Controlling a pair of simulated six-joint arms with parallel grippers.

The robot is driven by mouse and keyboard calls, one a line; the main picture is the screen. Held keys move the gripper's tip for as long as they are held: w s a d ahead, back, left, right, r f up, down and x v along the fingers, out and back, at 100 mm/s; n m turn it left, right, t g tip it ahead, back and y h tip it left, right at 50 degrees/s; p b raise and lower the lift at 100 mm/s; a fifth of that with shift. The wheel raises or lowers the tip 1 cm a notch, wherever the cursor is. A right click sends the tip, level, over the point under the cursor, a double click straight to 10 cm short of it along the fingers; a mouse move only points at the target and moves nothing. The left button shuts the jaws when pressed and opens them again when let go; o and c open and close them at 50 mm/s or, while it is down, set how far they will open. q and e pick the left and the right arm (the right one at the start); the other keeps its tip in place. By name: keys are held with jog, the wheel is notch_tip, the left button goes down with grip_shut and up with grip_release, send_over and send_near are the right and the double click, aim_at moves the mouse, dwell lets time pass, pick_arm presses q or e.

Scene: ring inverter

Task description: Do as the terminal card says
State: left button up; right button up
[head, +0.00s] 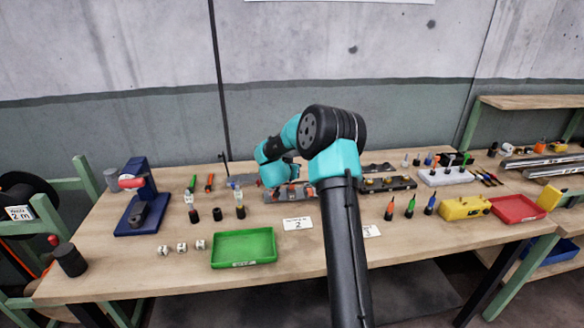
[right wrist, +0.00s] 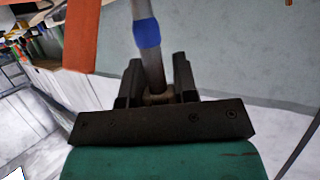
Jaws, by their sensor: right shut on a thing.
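In the right wrist view my right gripper (right wrist: 157,80) is shut on a grey rod (right wrist: 146,52) with a blue band, which stands up between its fingers. In the head view my right arm reaches over the middle of the bench and hides its own gripper. A white card marked 2 (head: 297,223) lies on the bench front. A card marked 3 (head: 372,231) is partly behind my arm. Their small print is unreadable. A dark block with orange parts (head: 290,192) sits under the arm. A second dark block (head: 387,184) is right of it. My left gripper is out of view.
Coloured drivers (head: 410,206), a yellow box (head: 465,208), a red tray (head: 518,222) and a white rack (head: 446,178) stand on the right.

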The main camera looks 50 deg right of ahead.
jog(key=shift+f, duration=0.5)
jog(key=shift+r, duration=0.2)
jog(key=shift+r, duration=0.75)
jog(key=shift+f, duration=0.9)
dwell(1.3)
jog(key=o, duration=1)
jog(key=shift+f, duration=0.1)
jog(key=shift+o, duration=0.2)
jog(key=shift+a, duration=0.15)
